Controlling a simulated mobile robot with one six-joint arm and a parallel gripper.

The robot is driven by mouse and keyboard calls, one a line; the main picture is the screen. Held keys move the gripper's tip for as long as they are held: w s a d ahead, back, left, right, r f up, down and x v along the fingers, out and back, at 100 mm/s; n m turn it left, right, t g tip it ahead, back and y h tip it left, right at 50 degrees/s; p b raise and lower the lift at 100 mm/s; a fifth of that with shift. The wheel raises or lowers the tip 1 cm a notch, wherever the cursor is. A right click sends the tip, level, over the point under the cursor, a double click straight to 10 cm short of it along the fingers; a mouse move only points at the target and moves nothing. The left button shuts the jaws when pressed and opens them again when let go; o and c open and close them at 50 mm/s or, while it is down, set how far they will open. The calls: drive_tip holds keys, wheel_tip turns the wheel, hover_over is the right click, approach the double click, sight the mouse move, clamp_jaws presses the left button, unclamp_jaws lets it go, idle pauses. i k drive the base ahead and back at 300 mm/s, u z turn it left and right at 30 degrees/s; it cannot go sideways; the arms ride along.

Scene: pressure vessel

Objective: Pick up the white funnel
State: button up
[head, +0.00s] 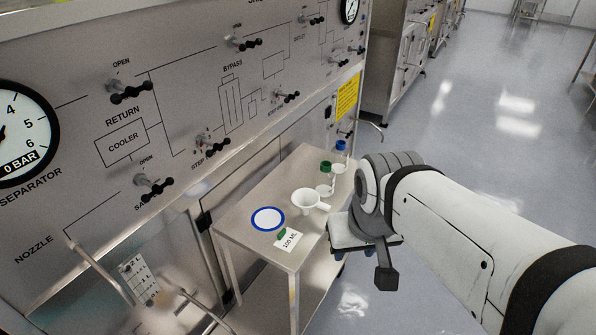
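The white funnel (306,199) is on the small steel cart, with its wide mouth facing up and a narrower white part sticking out to the right. My gripper (385,270) is to the right of the funnel and nearer the camera, over the right edge of the cart. It is apart from the funnel. Its fingers are mostly hidden by the wrist, so their opening is unclear. Nothing held shows.
The steel cart (243,221) also carries a blue-rimmed white dish (268,219), a "100 ML" label card (289,241), a green-capped bottle (325,180) and a blue-capped bottle (340,157). The control panel (190,80) stands behind. Open floor (490,130) lies right.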

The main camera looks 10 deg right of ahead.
sight(304, 199)
drive_tip(key=z, duration=0.8)
drive_tip(key=k, duration=1.35)
drive_tip(key=z, duration=1)
drive_tip(key=i, duration=0.8)
drive_tip(key=u, duration=0.4)
drive_tip(key=i, duration=1.4)
drive_tip(key=u, duration=1.5)
drive_tip(key=i, duration=0.8)
drive_tip(key=u, duration=0.35)
drive_tip(key=k, duration=0.85)
drive_tip(key=u, duration=0.15)
drive_tip(key=i, duration=0.75)
drive_tip(key=u, duration=0.05)
